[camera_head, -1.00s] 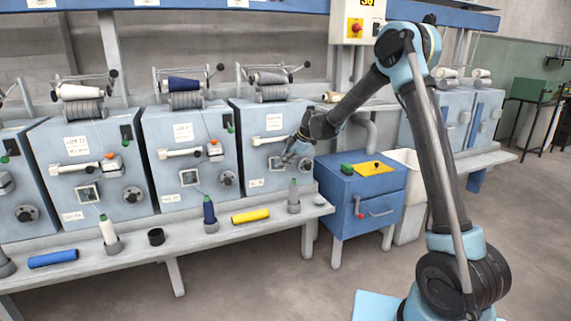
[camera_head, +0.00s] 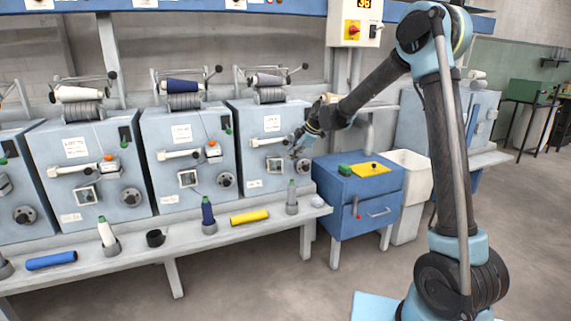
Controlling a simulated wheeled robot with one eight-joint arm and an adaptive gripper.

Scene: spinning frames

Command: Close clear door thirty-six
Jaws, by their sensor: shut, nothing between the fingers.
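The rightmost machine of the near row (camera_head: 258,125) is a light blue cabinet with a white label, a white lever, a small square window (camera_head: 275,164) and a round dark knob (camera_head: 299,168). The number 36 shows on the yellow and white control box (camera_head: 356,24) above and to its right. I cannot make out a clear door on the machine's face, nor tell how far one stands open. My gripper (camera_head: 296,148) is shut and empty, at the machine's right front, just above the knob. It is small here, and I cannot tell whether it touches anything.
A blue cabinet (camera_head: 335,205) with a yellow top plate stands to the right of the machine, beside a white bin (camera_head: 411,190). The bench shelf (camera_head: 180,246) below holds bobbins, a yellow roll (camera_head: 250,217) and a blue roll (camera_head: 51,260). The floor in front is clear.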

